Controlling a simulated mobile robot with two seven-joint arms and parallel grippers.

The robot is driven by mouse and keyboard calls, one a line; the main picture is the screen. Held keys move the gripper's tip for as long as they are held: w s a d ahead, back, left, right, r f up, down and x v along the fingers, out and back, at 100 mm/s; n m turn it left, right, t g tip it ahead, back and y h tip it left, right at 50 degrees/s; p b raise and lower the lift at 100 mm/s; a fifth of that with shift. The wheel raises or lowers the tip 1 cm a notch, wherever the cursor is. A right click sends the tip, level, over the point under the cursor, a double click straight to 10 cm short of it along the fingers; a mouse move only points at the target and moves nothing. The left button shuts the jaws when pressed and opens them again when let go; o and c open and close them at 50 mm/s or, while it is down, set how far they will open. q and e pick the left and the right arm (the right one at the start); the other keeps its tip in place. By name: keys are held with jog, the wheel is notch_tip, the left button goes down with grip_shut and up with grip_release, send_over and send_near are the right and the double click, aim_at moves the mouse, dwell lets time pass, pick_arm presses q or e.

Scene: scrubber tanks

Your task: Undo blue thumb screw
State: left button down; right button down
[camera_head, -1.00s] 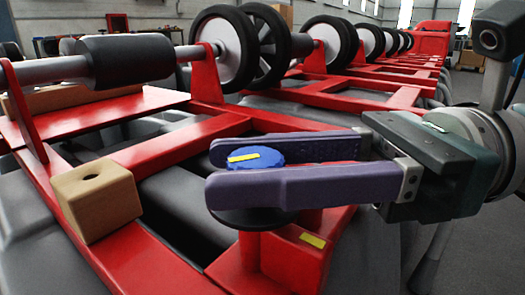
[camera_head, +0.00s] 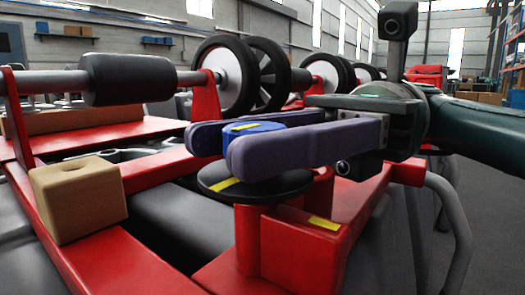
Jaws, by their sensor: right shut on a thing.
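The blue thumb screw (camera_head: 252,128), with a yellow mark on its top, sits between the purple fingers of my right gripper (camera_head: 228,139). My right gripper is shut on it, one finger on the near side and one on the far side. Below it is a round black disc (camera_head: 285,186) with a yellow mark, on top of a red post (camera_head: 248,240). The near finger hides the lower part of the screw, so I cannot tell whether it touches the disc. My left gripper is not in view.
A wooden block (camera_head: 78,203) with a hole in its top sits on the red frame (camera_head: 150,265) at left. A red box with a yellow label (camera_head: 323,223) stands beside the post. Wheels (camera_head: 225,75) and a black roller (camera_head: 127,79) are behind.

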aim_at(260, 125)
jog(key=shift+f, duration=0.25)
jog(key=c, duration=0.5)
grip_release()
jog(key=shift+r, duration=0.1)
jog(key=shift+r, duration=0.1)
jog(key=shift+r+p, duration=0.3)
jog(key=shift+p, duration=0.05)
notch_tip(260, 125, up, 19)
jog(key=p, duration=1.4)
jog(key=shift+p, duration=0.35)
jog(key=shift+r, duration=0.1)
